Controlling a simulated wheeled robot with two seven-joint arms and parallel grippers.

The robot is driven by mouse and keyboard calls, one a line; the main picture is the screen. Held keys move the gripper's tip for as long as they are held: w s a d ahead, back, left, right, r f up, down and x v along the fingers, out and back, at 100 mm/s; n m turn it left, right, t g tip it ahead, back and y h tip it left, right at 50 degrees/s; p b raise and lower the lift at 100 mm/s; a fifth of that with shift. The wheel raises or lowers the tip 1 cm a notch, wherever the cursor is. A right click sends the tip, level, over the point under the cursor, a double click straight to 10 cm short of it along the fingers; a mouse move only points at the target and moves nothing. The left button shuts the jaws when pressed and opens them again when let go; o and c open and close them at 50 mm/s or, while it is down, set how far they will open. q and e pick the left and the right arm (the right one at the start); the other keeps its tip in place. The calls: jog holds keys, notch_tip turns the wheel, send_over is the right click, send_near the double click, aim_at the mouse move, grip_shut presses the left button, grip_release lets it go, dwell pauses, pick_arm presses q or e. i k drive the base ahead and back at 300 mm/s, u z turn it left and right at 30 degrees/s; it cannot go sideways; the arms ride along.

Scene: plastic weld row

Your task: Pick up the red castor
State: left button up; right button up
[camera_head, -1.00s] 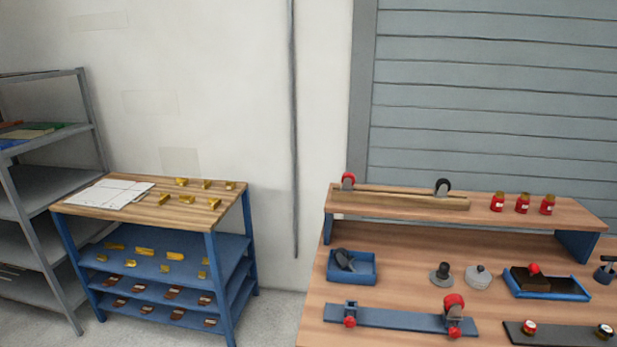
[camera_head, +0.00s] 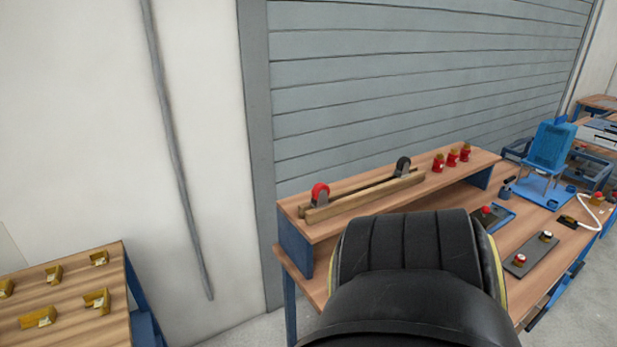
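A red castor (camera_head: 320,193) with a grey bracket stands at the left end of a wooden rail on the raised shelf of the workbench. A black castor (camera_head: 402,165) stands at the rail's right end. A black arm part of mine (camera_head: 410,285) fills the lower middle and hides much of the bench top below the shelf, including where another red castor stood in the earlier view. Neither of my grippers shows, so their hold cannot be seen.
Several red jars (camera_head: 451,158) stand at the shelf's (camera_head: 463,171) right end. A dark plate (camera_head: 530,256) with small knobs lies on the bench at right. A blue machine (camera_head: 550,147) stands beyond. A wooden-topped table (camera_head: 75,298) with yellow brackets is at lower left.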

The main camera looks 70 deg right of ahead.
aim_at(320, 192)
jog(key=z, duration=1.05)
jog(key=i, duration=1.05)
jog(key=z, duration=1.05)
